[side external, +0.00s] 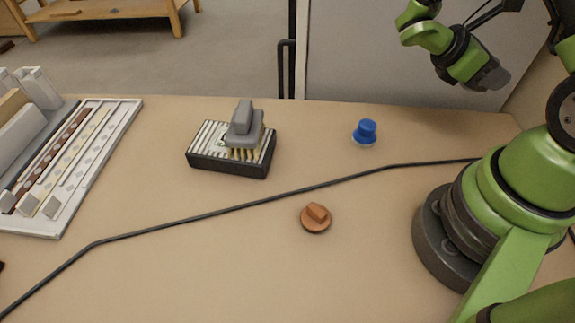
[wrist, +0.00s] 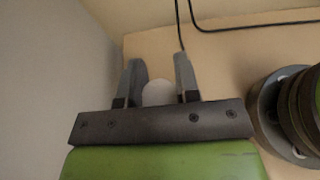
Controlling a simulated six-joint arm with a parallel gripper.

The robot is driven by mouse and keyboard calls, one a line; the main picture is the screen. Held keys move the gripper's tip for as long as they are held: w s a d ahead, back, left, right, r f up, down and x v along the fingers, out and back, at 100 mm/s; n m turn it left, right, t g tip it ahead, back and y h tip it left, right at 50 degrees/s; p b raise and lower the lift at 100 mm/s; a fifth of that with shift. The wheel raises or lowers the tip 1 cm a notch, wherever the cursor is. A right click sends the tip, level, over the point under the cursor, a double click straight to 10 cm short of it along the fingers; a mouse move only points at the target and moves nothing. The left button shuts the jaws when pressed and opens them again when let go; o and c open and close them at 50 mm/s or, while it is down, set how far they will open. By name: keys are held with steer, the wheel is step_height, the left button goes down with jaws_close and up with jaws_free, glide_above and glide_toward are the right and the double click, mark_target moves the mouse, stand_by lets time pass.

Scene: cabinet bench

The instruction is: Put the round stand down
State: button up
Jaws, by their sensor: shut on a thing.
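My gripper (wrist: 158,78) shows in the wrist view, with its two grey fingers on either side of a pale, rounded thing, the round stand (wrist: 158,93). Only its rounded top part shows between the fingers; the rest is hidden behind the dark gripper body. The gripper is shut on it and held up, with tan bench surface and a grey wall-like surface beyond. In the side view, my arm is at the right, and I cannot make out the fingers or the stand there.
A brush-like grey block (side external: 243,128) sits on a black-sided striped pad (side external: 203,146). A blue knob (side external: 365,131) and a brown disc with a block handle (side external: 316,218) stand apart. A black cable (side external: 220,211) crosses the bench. A white tray (side external: 105,150) is at left. The front middle is clear.

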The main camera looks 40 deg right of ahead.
steer(key=w+a+f+m+g+y, duration=0.15)
steer(key=a+m+y, duration=0.25)
steer(key=a, duration=0.4)
steer(key=w+a+f+m+g+y, duration=0.1)
steer(key=a+f+m+g+y, duration=0.25)
steer(key=a, duration=0.35)
step_height(320, 180, up, 6)
steer(key=m+t+y, duration=1.4)
steer(key=m+t, duration=0.5)
steer(key=m, duration=0.5)
glide_above(167, 239)
steer(key=shift+t, duration=0.3)
step_height(167, 239, down, 15)
steer(key=shift+r, duration=0.15)
steer(key=o, duration=1)
steer(key=shift+c, duration=0.2)
